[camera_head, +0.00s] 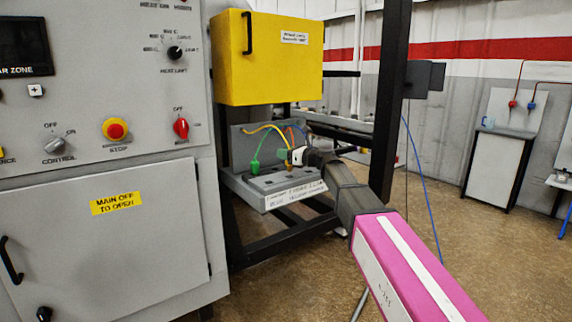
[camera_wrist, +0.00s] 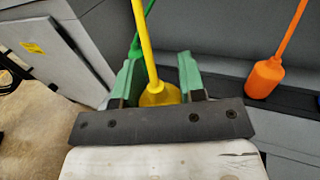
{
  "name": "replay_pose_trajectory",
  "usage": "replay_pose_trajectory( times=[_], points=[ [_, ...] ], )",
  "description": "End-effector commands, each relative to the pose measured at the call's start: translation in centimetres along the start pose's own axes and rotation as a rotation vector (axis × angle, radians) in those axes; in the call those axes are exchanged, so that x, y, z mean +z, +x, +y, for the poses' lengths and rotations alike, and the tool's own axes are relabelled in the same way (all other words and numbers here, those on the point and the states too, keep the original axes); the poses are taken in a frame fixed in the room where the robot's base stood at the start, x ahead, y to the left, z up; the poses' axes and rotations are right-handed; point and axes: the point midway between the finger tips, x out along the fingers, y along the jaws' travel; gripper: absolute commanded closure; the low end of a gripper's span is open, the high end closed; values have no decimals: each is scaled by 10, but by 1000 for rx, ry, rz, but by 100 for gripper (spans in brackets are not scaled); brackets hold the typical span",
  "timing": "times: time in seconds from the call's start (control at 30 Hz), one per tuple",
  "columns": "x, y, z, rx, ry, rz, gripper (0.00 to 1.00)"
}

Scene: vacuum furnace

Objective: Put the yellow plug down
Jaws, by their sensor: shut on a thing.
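The yellow plug (camera_wrist: 159,94) with its yellow cable is between the green fingers of my gripper (camera_wrist: 161,82) in the wrist view. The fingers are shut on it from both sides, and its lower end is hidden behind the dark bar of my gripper. In the head view my gripper (camera_head: 297,156) is over the right part of a grey connector panel (camera_head: 262,192) on a black frame. The yellow cable (camera_head: 266,127) arches from the panel's back to my gripper. I cannot tell whether the plug touches the panel.
A green plug (camera_head: 255,166) stands on the panel to the left of my gripper. An orange plug (camera_wrist: 264,78) stands to the right in the wrist view. A yellow box (camera_head: 268,75) hangs above, a black post (camera_head: 391,100) stands right, and a grey control cabinet (camera_head: 100,220) stands left.

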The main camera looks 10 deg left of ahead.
Motion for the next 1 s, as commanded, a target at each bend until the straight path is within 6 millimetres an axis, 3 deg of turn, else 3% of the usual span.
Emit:
replay_pose_trajectory(
  times=[0.17, 0.43, 0.97, 1.0],
  points=[
    [-8, -1, -2, 0, 0, 0, 86],
    [-41, -1, -2, 0, 1, 1, 86],
    [-48, -1, -2, 0, -1, 0, 86],
    [-48, -1, -2, 0, -1, 0, 57]
  ],
)
